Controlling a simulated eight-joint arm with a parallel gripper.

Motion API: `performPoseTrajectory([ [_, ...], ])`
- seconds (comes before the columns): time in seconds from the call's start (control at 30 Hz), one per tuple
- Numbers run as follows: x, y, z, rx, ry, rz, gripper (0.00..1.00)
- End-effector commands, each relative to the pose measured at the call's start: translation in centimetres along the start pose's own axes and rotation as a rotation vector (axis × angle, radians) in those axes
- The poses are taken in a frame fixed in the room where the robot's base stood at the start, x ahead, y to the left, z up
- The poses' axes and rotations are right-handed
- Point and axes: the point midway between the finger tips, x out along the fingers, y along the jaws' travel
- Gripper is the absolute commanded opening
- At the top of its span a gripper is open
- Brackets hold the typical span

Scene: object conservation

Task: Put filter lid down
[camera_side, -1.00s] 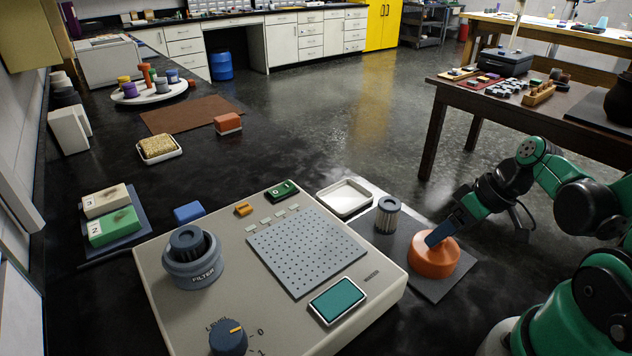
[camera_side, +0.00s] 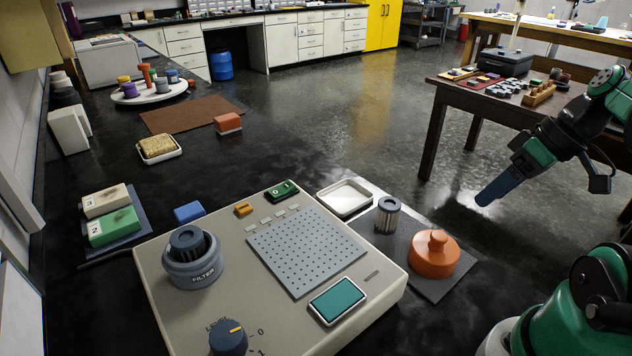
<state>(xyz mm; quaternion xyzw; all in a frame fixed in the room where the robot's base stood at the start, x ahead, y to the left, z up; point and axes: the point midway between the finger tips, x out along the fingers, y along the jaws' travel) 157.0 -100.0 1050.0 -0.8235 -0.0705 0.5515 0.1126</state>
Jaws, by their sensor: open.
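The orange filter lid (camera_side: 433,257) sits upright on a dark grey mat (camera_side: 437,288) to the right of the beige device, its round knob on top. My gripper (camera_side: 484,200) is up and to the right of the lid, apart from it, with nothing between its blue fingers. It is open, though the fingers overlap in this view. A grey ribbed filter cartridge (camera_side: 388,216) stands on the same mat, left of and behind the lid. The filter housing (camera_side: 193,262), marked FILTER, is on the device's left side with a dark ribbed piece in it.
The beige device (camera_side: 255,324) fills the front middle, with a dial (camera_side: 228,338) and a perforated plate (camera_side: 306,250). A white tray (camera_side: 345,197) lies behind the cartridge. A green and a beige block sit on a mat at left. A wooden table (camera_side: 560,118) stands at back right.

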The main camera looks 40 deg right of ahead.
Motion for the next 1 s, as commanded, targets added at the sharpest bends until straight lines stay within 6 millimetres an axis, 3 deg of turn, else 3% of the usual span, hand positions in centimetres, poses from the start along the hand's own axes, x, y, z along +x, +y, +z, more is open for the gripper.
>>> performPoseTrajectory([
  [0.13,-1.3,0.0,0.0,0.001,0.001,0.000,0.66],
  [0.27,-1.3,-0.2,-0.2,-0.003,-0.009,0.012,0.66],
  [0.47,1.7,-1.5,-2.4,-0.030,-0.040,0.127,0.66],
  [0.7,5.5,-5.9,-6.3,-0.102,0.100,0.245,0.66],
  [0.83,6.4,-8.4,-7.5,-0.130,0.185,0.241,0.66],
  [1.0,6.8,-9.6,-8.0,-0.139,0.230,0.230,0.66],
])
